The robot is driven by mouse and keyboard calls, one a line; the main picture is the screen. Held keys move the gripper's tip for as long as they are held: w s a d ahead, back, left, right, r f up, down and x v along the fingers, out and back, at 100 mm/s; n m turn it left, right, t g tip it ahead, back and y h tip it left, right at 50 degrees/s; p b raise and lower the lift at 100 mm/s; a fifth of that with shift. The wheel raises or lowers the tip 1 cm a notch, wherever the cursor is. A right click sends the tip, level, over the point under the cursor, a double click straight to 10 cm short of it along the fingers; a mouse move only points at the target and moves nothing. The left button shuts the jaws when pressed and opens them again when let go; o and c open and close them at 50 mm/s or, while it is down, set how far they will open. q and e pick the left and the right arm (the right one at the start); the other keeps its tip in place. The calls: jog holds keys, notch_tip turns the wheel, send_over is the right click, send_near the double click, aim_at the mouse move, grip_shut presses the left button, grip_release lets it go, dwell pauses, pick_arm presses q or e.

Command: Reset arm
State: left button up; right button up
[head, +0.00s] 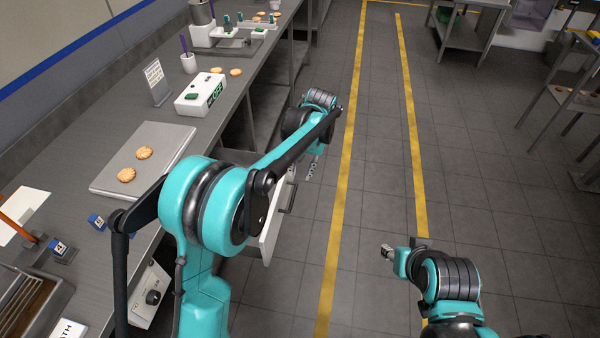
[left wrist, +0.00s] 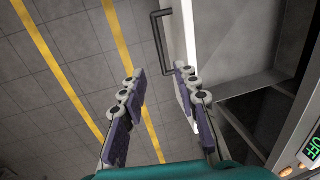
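My left arm reaches over the edge of the steel counter (head: 95,135). My left gripper (head: 313,168) hangs small and partly hidden beyond the arm, over the aisle side. In the left wrist view its two fingers (left wrist: 165,105) are spread apart with nothing between them. A pulled-out drawer (head: 270,235) with a dark bar handle (left wrist: 160,40) is close by; the gripper appears apart from it. My right arm is folded low at the right, over the floor. Its end (head: 388,252) shows small, and its fingers cannot be made out clearly.
On the counter are a grey tray (head: 112,182) with two biscuits (head: 144,153), a white box with an OFF display (head: 201,96), a sign (head: 156,80) and blue tags (head: 97,222). The tiled aisle (head: 380,180) is clear. A rack (head: 575,100) stands at right.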

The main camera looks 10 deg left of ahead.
dwell(0.3)
pick_arm(q)
jog(key=s+a+r+t+h, duration=0.15)
jog(key=s+a+r, duration=0.25)
jog(key=s, duration=0.5)
jog(key=s+a+r+t+h, duration=0.1)
jog(key=s+a+r+t, duration=0.3)
jog(key=s, duration=0.6)
jog(key=s+a+f+t, duration=0.1)
jog(key=s+a+f, duration=0.1)
jog(key=s, duration=0.5)
jog(key=shift+s+f+n, duration=0.2)
jog(key=shift+f+n, duration=0.2)
jog(key=shift+f, duration=0.1)
jog(key=shift+a+t, duration=0.1)
jog(key=shift+t, duration=0.15)
